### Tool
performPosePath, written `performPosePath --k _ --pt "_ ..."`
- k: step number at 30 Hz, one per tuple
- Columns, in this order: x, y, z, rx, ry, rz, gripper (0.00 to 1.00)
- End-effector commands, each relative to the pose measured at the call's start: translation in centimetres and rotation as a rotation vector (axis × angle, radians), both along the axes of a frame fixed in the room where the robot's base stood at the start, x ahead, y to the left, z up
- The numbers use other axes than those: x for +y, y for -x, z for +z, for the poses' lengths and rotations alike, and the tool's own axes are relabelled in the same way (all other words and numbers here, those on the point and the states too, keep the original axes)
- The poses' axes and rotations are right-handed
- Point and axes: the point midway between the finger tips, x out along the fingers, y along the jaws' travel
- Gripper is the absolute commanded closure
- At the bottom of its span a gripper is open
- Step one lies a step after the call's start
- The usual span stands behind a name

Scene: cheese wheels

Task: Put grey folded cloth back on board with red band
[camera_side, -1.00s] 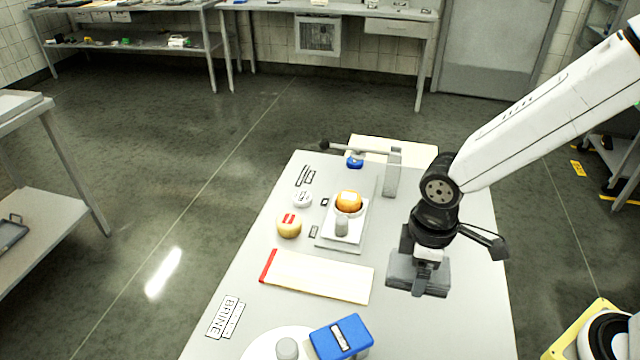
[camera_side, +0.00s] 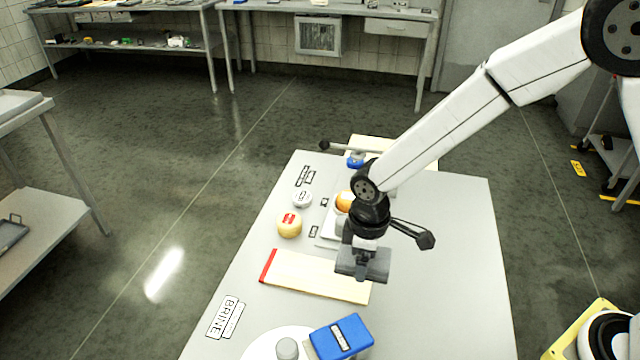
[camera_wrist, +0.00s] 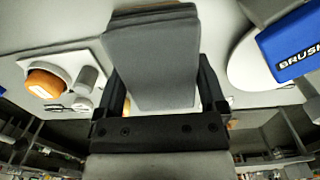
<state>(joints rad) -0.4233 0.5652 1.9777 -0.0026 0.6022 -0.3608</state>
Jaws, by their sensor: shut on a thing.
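My gripper (camera_side: 362,262) is shut on the grey folded cloth (camera_side: 350,264), which it holds above the right end of the cream board. In the wrist view the cloth (camera_wrist: 150,62) fills the space between the two dark fingers (camera_wrist: 160,95). The board with a red band (camera_side: 310,278) lies flat on the table, its red band at the left end. The cloth and gripper cover part of the board's upper right edge. I cannot tell the exact height of the cloth above the board.
A yellow cheese wheel (camera_side: 289,225) with a red label stands just behind the board. A scale with an orange wheel (camera_side: 343,201) is partly hidden behind my arm. A blue brush block (camera_side: 341,337) and a white round plate (camera_side: 262,345) are in front. The table's right side is clear.

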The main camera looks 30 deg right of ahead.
Motion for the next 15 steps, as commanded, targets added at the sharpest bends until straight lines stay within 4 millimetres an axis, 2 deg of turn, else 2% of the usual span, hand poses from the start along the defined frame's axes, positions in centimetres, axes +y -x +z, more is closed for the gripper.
performPosePath --k 9,15 --pt "0.8 -2.4 -3.1 0.001 0.001 -0.001 0.57" --pt "1.0 -3.0 -3.9 0.000 0.000 -0.001 0.57"
